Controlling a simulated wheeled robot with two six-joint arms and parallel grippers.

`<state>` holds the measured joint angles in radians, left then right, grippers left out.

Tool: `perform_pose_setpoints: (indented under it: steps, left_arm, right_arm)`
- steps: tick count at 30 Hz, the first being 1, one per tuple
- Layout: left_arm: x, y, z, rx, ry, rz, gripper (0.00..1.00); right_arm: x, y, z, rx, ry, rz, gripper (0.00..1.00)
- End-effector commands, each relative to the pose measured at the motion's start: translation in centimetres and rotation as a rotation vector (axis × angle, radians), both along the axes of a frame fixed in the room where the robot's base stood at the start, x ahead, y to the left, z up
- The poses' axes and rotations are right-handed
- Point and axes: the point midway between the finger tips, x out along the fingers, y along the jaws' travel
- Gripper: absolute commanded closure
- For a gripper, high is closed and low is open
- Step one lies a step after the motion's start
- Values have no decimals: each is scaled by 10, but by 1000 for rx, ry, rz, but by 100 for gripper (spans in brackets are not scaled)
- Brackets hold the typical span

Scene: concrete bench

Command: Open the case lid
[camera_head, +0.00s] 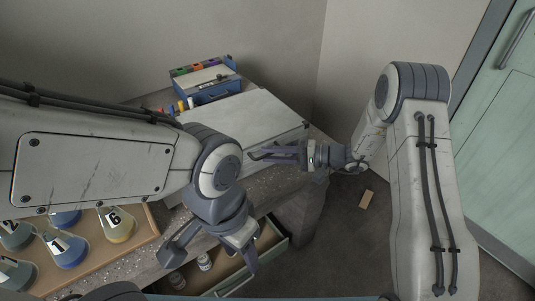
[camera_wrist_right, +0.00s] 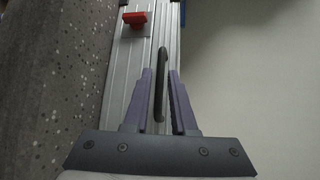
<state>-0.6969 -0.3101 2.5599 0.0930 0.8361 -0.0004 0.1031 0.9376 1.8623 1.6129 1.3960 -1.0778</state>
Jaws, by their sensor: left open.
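The grey case (camera_head: 233,122) lies on the bench with its lid flat and closed. Its front side shows in the right wrist view (camera_wrist_right: 121,75), with a red latch (camera_wrist_right: 135,19) and a dark handle (camera_wrist_right: 162,65). My right gripper (camera_head: 256,152) is at the case's front right side. In the right wrist view its purple fingers (camera_wrist_right: 161,75) lie on both sides of the handle, close to it; whether they clamp it is unclear. My left gripper (camera_head: 208,263) is open and empty in front of the bench edge, above the drawer. My left arm hides part of the case's left side.
A wooden tray (camera_head: 143,232) with several numbered flasks stands at the front left. An open drawer (camera_head: 272,240) with small bottles (camera_head: 204,262) sticks out below the bench. A blue box (camera_head: 215,92) with coloured items stands behind the case. A small tan block (camera_head: 367,200) lies on the floor.

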Motion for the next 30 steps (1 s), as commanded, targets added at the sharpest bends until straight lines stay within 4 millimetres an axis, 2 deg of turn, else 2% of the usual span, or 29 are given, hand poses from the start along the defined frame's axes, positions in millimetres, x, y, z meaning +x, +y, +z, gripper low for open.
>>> perform_pose_setpoints:
  steps: [4,13,15,30]
  left_arm:
    - [0,0,0,0,0,0,50]
    - [0,0,0,0,0,0,50]
    - [0,0,0,0,0,0,50]
    - [0,0,0,0,0,0,50]
  right_arm:
    - [2,11,-2,-1,0,1,75]
    - [3,13,-2,-1,1,-1,75]
    - [3,12,-2,-1,1,-1,100]
    - [2,12,-2,-1,2,-1,100]
